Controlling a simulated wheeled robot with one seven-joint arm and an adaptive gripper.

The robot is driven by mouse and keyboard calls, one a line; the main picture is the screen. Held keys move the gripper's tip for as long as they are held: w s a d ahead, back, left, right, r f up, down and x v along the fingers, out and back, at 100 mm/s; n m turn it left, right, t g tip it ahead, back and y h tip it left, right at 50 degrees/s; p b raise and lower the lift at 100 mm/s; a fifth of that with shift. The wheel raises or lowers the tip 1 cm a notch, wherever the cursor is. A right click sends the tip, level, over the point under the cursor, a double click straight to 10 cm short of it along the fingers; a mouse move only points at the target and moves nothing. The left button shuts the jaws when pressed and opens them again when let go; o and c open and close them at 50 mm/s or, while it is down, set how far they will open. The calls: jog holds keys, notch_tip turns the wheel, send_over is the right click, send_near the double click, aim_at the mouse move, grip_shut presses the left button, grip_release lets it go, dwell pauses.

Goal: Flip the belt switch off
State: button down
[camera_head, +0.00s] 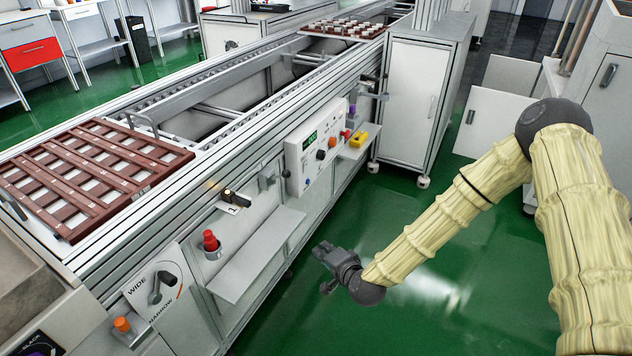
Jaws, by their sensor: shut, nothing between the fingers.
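A black rotary switch (236,199) sits on a small white plate marked with a 1 on the conveyor's side. It looks like the belt switch, but I cannot read a belt label. A small amber light (214,186) glows just up and left of it. My gripper (324,256) is dark grey, shut and empty. It hangs over the green floor, to the right of and lower in the picture than the switch, apart from the conveyor. The switch is fully in view.
A control box (318,148) with a green display and knobs is on the conveyor side. A red knob (210,240), a shelf (256,254) and a WIDE/NARROW dial (158,290) are nearby. A brown tray (95,170) rests on the conveyor. A white cabinet (412,100) stands behind.

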jog(key=w+d+r+m+t+b, duration=0.2)
jog(key=w+r+m+t+b, duration=0.1)
jog(key=w, duration=0.4)
jog(key=w+d+r+m+t+h+b, duration=0.1)
jog(key=w+d+r+m+t+b, duration=0.1)
jog(key=w+r+b, duration=0.3)
jog(key=w+m+t+b, duration=0.1)
jog(key=w, duration=0.2)
jog(key=shift+d+t, duration=0.3)
jog(key=shift+d, duration=0.05)
jog(key=shift+r, duration=0.1)
jog(key=b, duration=0.3)
send_near(306, 167)
jog(key=w+d, duration=0.4)
jog(key=w, duration=0.1)
jog(key=w+a, duration=0.1)
jog(key=w+a+r+b, duration=0.1)
jog(key=a, duration=0.1)
jog(key=shift+w+a+r, duration=0.15)
jog(key=shift+w+r, duration=0.05)
